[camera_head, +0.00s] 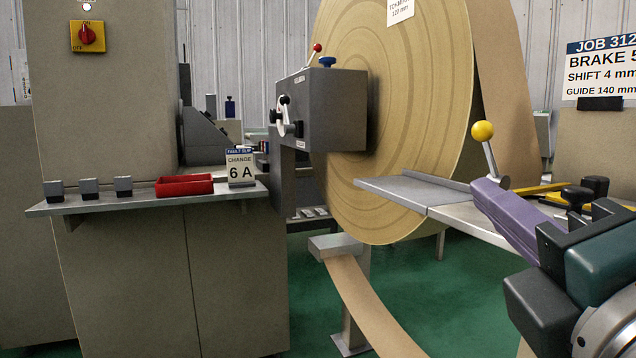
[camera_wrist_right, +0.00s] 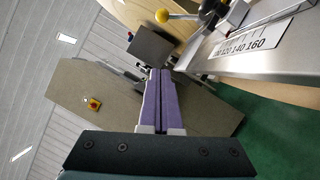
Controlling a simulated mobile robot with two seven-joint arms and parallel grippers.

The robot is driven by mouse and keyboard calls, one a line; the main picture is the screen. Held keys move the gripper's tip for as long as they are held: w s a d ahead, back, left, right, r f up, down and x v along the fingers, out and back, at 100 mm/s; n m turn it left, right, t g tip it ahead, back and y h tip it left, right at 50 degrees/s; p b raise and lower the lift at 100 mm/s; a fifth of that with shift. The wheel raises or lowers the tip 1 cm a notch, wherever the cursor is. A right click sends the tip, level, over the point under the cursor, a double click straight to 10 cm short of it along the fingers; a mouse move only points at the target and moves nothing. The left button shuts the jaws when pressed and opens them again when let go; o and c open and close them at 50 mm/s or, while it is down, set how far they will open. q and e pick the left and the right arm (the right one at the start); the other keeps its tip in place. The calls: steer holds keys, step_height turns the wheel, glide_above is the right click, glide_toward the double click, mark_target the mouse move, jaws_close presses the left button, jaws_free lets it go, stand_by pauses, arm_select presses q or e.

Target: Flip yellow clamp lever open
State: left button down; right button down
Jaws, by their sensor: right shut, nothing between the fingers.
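The yellow clamp lever has a yellow ball knob (camera_head: 483,131) on a thin metal stem. It stands up and leans a little left in the head view, above the grey guide shelf beside the paper roll. In the wrist view the yellow knob (camera_wrist_right: 162,16) is at the top, with the lever's stem running right to a dark pivot. My right gripper (camera_head: 480,187) has purple fingers pressed together and empty, just below the knob and in front of the stem's foot. The closed fingertips also show in the wrist view (camera_wrist_right: 160,72), apart from the knob. My left gripper is out of view.
A large brown paper roll (camera_head: 395,110) stands behind the shelf (camera_head: 400,190). A grey box (camera_head: 335,105) with a red-knobbed lever is left of the roll. A scale strip (camera_wrist_right: 250,45) lies along the shelf edge. A red tray (camera_head: 184,186) sits on the left ledge.

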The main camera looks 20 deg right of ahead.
mark_target(490, 154)
stand_by(0.3)
steer(key=shift+w+d+r+p, duration=0.55)
steer(key=shift+w+d+p, duration=0.4)
steer(key=shift+w, duration=0.55)
steer(key=shift+w+d+r+p, duration=0.65)
steer(key=shift+w+d, duration=0.55)
steer(key=shift+w, duration=0.3)
steer(key=shift+w+d+r+p, duration=0.5)
steer(key=shift+w+d+p, duration=0.45)
steer(key=shift+w, duration=0.55)
steer(key=shift+d, duration=0.1)
